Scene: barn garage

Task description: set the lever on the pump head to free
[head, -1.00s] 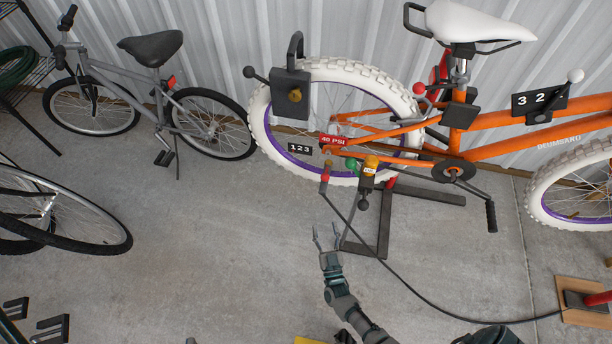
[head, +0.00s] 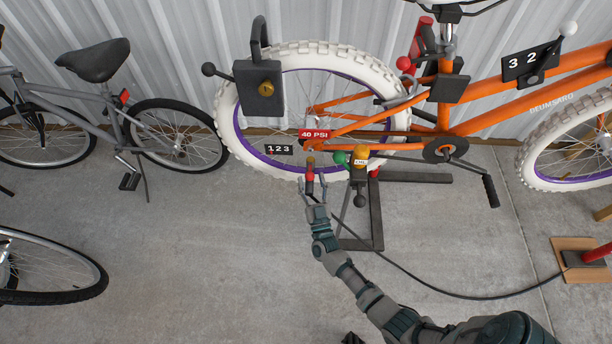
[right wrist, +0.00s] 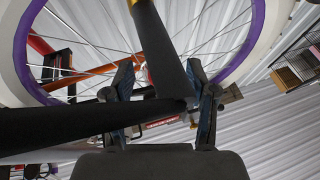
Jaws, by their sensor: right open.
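The pump head (head: 310,176), small with a red body and a brass-coloured top, is beside the lower part of the orange bike's white rear tyre (head: 228,108). A black hose (head: 420,283) shows below it. My right gripper (head: 313,186) is open, its two fingers on either side of the pump head. In the right wrist view my gripper's fingers (right wrist: 164,85) stand apart, with a dark bar (right wrist: 160,45) between them and a second dark bar (right wrist: 70,125) from the left. I cannot tell which one is the lever, or whether the fingers touch it. My left gripper is out of view.
A black padlock-like box (head: 259,86) hangs at the wheel's upper left. An orange ball (head: 361,151) and a green ball (head: 340,157) are just right of the pump head. A dark stand (head: 377,215) is under the bike.

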